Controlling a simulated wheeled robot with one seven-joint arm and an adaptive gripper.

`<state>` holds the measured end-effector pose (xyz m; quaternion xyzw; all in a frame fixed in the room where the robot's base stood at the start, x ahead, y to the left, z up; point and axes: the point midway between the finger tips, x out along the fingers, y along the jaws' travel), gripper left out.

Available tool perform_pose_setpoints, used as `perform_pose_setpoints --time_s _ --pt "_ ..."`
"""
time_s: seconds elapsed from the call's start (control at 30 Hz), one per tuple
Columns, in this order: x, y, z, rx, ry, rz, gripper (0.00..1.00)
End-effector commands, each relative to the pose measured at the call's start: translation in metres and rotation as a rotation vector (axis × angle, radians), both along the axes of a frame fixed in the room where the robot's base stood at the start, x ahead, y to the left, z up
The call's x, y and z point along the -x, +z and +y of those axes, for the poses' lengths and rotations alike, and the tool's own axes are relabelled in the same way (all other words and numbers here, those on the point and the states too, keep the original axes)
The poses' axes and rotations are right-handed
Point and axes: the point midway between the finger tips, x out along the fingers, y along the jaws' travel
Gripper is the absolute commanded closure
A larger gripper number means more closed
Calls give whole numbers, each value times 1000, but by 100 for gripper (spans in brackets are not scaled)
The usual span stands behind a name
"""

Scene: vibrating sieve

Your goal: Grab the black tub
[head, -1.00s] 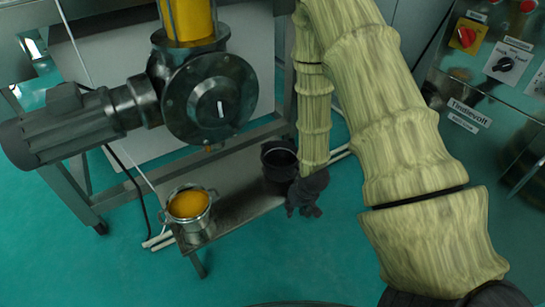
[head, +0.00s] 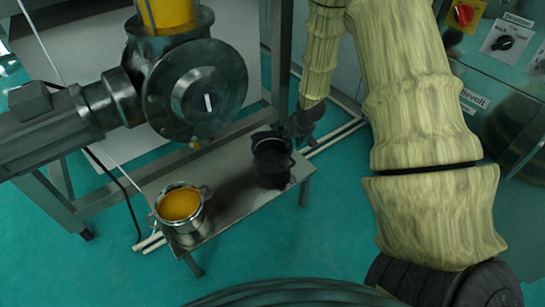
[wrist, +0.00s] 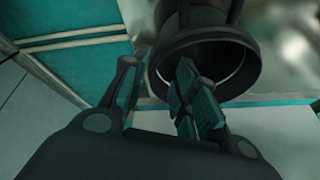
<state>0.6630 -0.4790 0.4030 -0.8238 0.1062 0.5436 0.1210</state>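The black tub (head: 269,165) stands upright on the low metal bench, towards its right end. My gripper (head: 299,128) is at the tub's upper right rim in the head view. In the wrist view the tub's round rim (wrist: 246,80) and dark opening show near the top. My gripper (wrist: 160,65) is open there, its two fingers apart. One finger overlaps the tub's opening and the other lies just outside the rim's left edge. I cannot tell whether either finger touches the tub.
A metal pot (head: 184,225) with orange-yellow contents stands on the bench (head: 227,193), left of the tub. A large round valve with a motor (head: 207,97) hangs above the bench. A control panel (head: 505,45) is at the right. Pale pipes run along the floor behind the bench.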

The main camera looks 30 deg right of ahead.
Motion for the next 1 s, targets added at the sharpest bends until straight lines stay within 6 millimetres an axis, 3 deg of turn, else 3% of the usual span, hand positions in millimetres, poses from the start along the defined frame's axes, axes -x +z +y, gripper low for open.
perform_pose_setpoints --time_s 0.27,0.6,0.87,1.0 --pt "-6 -16 -2 0 0 -1 71" --pt "-20 -52 -5 0 -1 0 71" --pt "-22 -53 -6 0 -2 -1 71" --pt "-22 -53 -6 0 -2 -1 93"
